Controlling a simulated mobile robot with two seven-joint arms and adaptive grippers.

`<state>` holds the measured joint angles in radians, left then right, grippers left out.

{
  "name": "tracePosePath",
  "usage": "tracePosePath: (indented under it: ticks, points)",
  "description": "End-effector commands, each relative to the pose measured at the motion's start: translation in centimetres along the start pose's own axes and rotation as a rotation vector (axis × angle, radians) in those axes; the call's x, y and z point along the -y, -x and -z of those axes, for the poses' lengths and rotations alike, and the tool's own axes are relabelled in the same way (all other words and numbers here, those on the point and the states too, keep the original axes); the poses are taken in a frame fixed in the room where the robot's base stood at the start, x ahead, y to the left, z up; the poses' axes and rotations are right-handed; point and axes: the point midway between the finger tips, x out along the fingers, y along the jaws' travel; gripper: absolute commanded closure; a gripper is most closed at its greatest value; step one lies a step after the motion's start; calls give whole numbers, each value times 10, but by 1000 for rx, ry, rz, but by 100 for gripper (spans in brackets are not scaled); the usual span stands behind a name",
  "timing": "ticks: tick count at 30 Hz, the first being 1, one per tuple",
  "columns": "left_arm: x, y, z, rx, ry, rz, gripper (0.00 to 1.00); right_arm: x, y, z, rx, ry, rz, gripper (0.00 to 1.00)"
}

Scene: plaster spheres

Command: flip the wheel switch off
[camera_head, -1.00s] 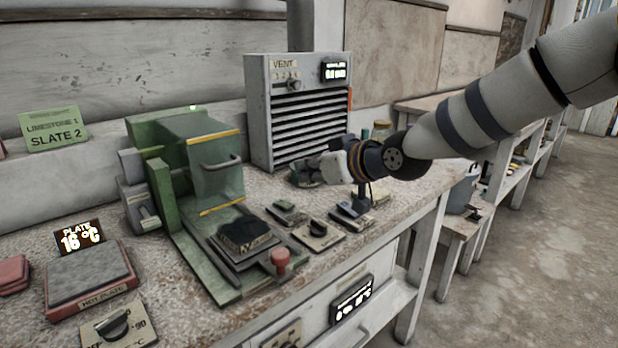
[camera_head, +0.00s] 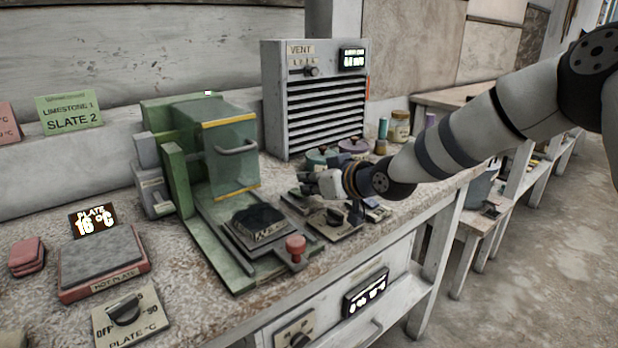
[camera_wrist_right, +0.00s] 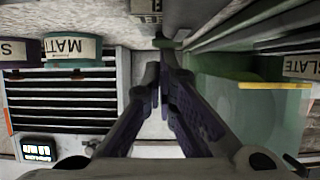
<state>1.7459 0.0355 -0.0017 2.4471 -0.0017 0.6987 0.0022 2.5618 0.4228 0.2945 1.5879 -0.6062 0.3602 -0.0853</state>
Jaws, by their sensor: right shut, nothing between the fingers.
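Several small control plates lie on the bench to the right of the green machine in the head view. One is a plate with a black knob (camera_head: 334,220). Another plate (camera_head: 298,203) lies behind it, and a further one (camera_head: 378,213) lies to its right, partly behind my arm. Their labels are too small to read, so I cannot tell which is the wheel switch. My right gripper (camera_head: 308,182) is shut and empty, just above and behind the knob plate. Its closed fingers (camera_wrist_right: 165,62) also show in the right wrist view. My left gripper is out of view.
The green machine (camera_head: 172,185) with a clear guard (camera_head: 230,165) and red button (camera_head: 296,243) stands left of the gripper. A vent unit (camera_head: 318,105) and lidded jars (camera_head: 353,146) stand behind. A hot plate (camera_head: 100,265) is at left.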

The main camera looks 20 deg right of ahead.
Motion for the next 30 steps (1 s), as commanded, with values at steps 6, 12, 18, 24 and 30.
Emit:
tracePosePath:
  ticks: [6,12,18,24,30]
  points:
    - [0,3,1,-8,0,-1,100,0,1,-5,2,0,0,100]
    - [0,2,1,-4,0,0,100,0,-2,-2,1,1,0,100]
    - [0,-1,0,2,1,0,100,0,-8,6,1,1,0,100]
    - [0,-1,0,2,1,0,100,0,-9,8,1,1,0,100]
    - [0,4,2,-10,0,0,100,1,-4,16,-3,2,-1,100]
